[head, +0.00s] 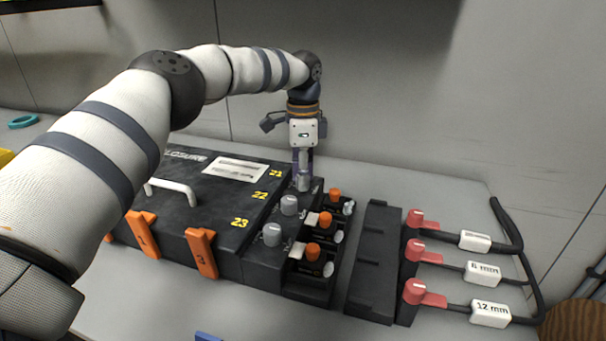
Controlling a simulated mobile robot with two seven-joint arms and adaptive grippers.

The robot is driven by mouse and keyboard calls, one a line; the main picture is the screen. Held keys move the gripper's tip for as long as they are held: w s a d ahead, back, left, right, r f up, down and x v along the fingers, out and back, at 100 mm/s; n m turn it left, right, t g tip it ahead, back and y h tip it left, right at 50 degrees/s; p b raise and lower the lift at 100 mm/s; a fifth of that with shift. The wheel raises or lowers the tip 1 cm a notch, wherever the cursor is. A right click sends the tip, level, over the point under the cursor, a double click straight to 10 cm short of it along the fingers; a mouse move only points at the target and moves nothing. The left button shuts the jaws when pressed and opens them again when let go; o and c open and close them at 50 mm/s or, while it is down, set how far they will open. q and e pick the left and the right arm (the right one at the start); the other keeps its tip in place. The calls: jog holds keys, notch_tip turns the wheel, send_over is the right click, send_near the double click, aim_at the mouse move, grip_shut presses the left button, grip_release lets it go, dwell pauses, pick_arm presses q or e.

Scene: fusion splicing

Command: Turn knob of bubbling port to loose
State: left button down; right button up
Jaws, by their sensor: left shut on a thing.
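My left gripper (303,182) points straight down at the far end of the black port block beside the closure box. It is shut on the farthest grey knob, which is mostly hidden by the fingers. Two more grey knobs stand nearer in the same row, the middle grey knob (289,205) and the near grey knob (271,234). To their right are orange knobs: far (334,194), middle (325,219) and near (313,251). I cannot read a bubbling label on any port. My right gripper is not in view.
The black closure box (200,218) with orange latches (201,252) and a white handle (171,190) lies to the left. On the right are red clamps (416,291) with cables and white tags, such as the 12 mm tag (490,314). A grey wall stands close behind.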

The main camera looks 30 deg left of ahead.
pick_arm(q)
jog(key=shift+n, duration=0.9)
jog(key=c, duration=1.3)
grip_release()
notch_tip(320, 180, up, 8)
jog(key=shift+w+r, duration=0.1)
